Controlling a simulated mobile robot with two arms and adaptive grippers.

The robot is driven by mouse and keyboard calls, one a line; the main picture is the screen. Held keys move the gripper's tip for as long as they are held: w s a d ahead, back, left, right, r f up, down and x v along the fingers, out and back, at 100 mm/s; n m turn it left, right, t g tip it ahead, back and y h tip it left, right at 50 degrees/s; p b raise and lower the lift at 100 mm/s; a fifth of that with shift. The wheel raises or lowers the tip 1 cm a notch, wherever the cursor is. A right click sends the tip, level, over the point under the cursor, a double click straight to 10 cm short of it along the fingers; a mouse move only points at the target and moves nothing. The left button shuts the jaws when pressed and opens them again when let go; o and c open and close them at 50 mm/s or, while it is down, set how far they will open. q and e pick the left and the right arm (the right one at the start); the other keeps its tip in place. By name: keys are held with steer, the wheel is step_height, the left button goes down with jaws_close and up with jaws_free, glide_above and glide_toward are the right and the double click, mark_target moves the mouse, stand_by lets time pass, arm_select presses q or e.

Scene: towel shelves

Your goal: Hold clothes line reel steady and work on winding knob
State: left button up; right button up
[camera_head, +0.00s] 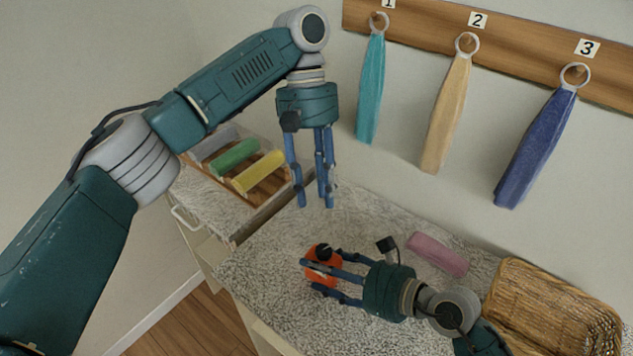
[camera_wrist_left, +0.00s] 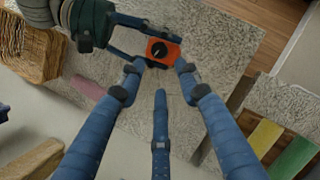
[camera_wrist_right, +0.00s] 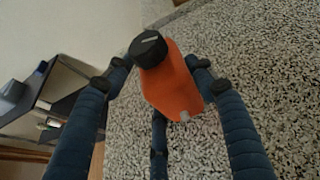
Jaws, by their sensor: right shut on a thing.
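The clothes line reel (camera_head: 327,270) is an orange box with a black winding knob (camera_head: 324,251) on top. It sits at the carpeted top's front part, between the fingers of my right gripper (camera_head: 318,272), which is shut on it. The reel (camera_wrist_right: 172,88) and knob (camera_wrist_right: 149,48) show large in the right wrist view. My left gripper (camera_head: 318,203) is open and empty, fingers pointing down, above and behind the reel. In the left wrist view the reel (camera_wrist_left: 172,52) and knob (camera_wrist_left: 160,50) lie beyond the spread left fingers (camera_wrist_left: 158,80).
A pink rolled towel (camera_head: 437,254) and a wicker basket (camera_head: 545,300) lie right of the reel. Grey, green (camera_head: 235,158) and yellow (camera_head: 257,171) rolls lie on a wooden rack at left. Three towels hang from numbered hooks on the wall.

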arm_select(q)
steer(key=shift+w+r, duration=0.15)
steer(key=shift+r, duration=0.25)
steer(key=shift+o, duration=1.4)
steer(key=m+t+y, duration=0.1)
steer(key=m+t, duration=0.1)
steer(key=t, duration=0.2)
glide_toward(324, 249)
step_height(324, 249, down, 9)
steer(key=shift+d+r, duration=0.1)
steer(key=shift+r, duration=0.1)
jaws_close()
